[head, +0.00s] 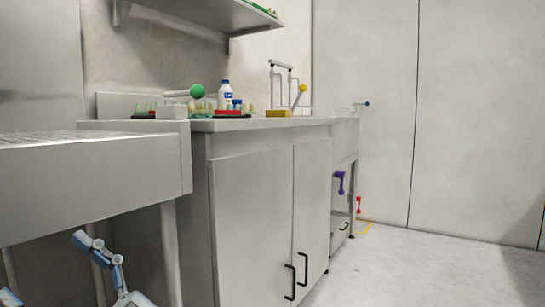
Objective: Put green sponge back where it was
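I cannot make out the green sponge for certain. A thin green item (259,7) lies on the wall shelf at the top, too small and cut off to tell whether it is a sponge.
A counter (262,124) over closed cabinet doors (253,228) holds a white-and-blue bottle (224,95), a yellow block (278,113) and several small items in red and green trays. A grey bench (85,185) stands at the left. The floor (425,268) at the right is clear.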

